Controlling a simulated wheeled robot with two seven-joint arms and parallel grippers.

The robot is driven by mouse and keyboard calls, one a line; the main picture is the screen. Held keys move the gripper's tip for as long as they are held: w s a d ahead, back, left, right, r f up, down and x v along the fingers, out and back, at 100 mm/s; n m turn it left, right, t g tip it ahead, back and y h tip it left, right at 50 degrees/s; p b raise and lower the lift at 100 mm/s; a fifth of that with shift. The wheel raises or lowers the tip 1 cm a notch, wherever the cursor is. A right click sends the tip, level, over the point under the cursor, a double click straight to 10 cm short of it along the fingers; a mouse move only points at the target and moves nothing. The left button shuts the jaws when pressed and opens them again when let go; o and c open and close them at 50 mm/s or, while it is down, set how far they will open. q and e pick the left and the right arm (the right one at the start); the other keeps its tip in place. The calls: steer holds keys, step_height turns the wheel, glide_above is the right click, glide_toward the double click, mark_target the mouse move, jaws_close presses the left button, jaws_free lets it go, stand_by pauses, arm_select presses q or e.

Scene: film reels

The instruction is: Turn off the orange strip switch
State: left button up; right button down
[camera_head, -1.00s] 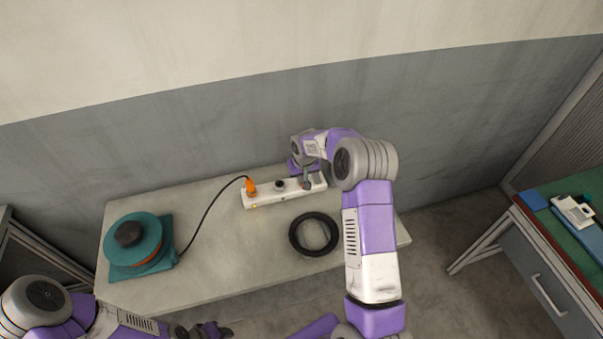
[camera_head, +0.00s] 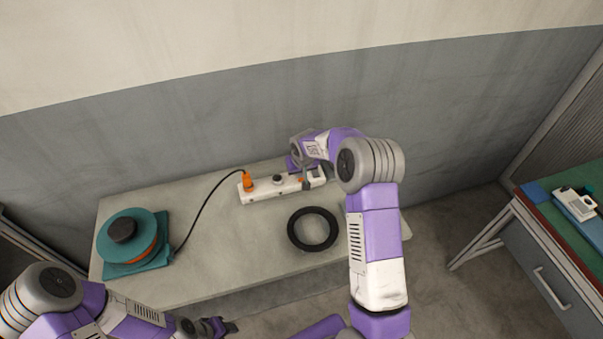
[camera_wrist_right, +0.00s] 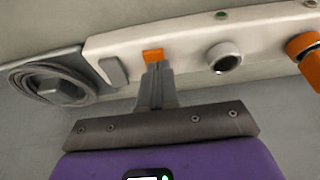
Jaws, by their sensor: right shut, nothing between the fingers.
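The white power strip (camera_head: 262,192) lies along the back of the table and also spans the top of the right wrist view (camera_wrist_right: 185,40). Its small orange switch (camera_wrist_right: 153,55) sits on the strip between a grey block and a round dark socket; it also shows in the head view (camera_head: 300,180). My right gripper (camera_wrist_right: 156,70) is shut and empty. Its fingertips are right at the near edge of the switch; whether they touch it I cannot tell. My left gripper (camera_head: 222,326) is low at the left, off the table's front; its opening is unclear.
An orange plug (camera_head: 247,182) is in the strip, its black cable running to a teal reel (camera_head: 128,237). A black ring (camera_head: 312,229) lies in front of the strip. The wall rises close behind. The middle of the table is clear.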

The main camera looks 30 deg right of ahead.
steer(key=shift+w+d+r, duration=0.1)
steer(key=shift+w+r, duration=0.1)
steer(key=shift+w, duration=0.4)
steer(key=shift+r+p, duration=0.25)
steer(key=shift+p, duration=0.1)
steer(key=v, duration=0.1)
steer(key=p+v, duration=0.1)
steer(key=v, duration=0.1)
steer(key=p+v, duration=0.1)
steer(key=shift+w+r, duration=0.25)
steer(key=shift+r, duration=0.15)
steer(key=s+r+p, duration=0.1)
steer(key=s+r, duration=0.4)
steer(key=r, duration=0.2)
steer(key=shift+a+r, duration=0.15)
steer(key=shift+a, duration=0.25)
steer(key=shift+s, duration=0.1)
